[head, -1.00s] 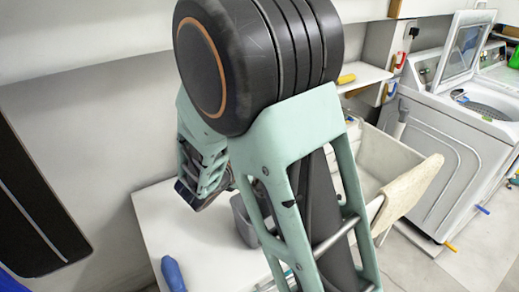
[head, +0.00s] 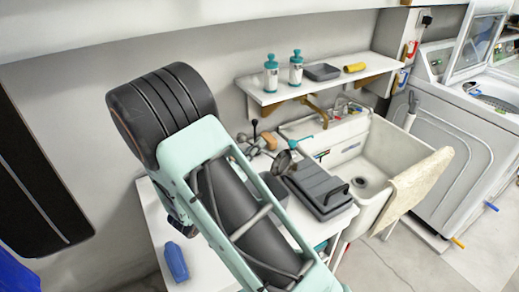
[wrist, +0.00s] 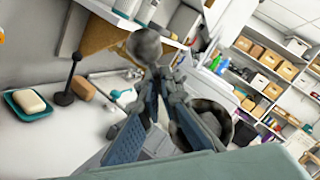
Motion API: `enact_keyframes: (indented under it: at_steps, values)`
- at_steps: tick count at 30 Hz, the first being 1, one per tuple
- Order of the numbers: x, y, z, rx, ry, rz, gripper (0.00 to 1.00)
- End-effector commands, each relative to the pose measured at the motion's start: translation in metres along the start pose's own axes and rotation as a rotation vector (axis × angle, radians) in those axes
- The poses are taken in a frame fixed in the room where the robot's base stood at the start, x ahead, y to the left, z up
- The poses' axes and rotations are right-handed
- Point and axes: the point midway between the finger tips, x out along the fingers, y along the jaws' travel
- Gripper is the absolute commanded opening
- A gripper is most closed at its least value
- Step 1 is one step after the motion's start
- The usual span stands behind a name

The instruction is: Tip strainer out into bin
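In the wrist view my gripper (wrist: 165,85) has its fingertips closed around the stem of a grey strainer (wrist: 145,46), whose rounded head points up and away. A strainer-like round dark head (head: 284,162) also shows in the head view, right of my arm. My gripper is mostly hidden behind my arm in the head view. A grey bin (head: 273,187) stands on the white table, partly covered by my arm. A dark round rim that looks like the bin (wrist: 218,116) shows behind the right finger in the wrist view. The strainer's contents cannot be made out.
A grey caddy with a black handle (head: 318,188) sits beside the white sink (head: 397,150). A wall shelf (head: 300,90) holds bottles, a tray and a yellow item. A blue bottle (head: 177,262) lies at the table's left. A soap dish (wrist: 30,112) is at left.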

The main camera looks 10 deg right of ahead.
Motion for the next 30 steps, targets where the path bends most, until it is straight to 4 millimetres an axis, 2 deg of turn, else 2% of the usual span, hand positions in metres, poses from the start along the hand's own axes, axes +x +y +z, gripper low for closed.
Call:
enact_keyframes:
  at_steps: [1,17,30]
  values:
    - [-0.002,0.008,-0.005,-0.031,-0.018,-0.012,0.0]
    - [-0.016,0.04,-0.014,-0.351,-0.189,-0.145,0.0]
    - [-0.025,0.071,-0.033,-0.705,-0.379,-0.29,0.0]
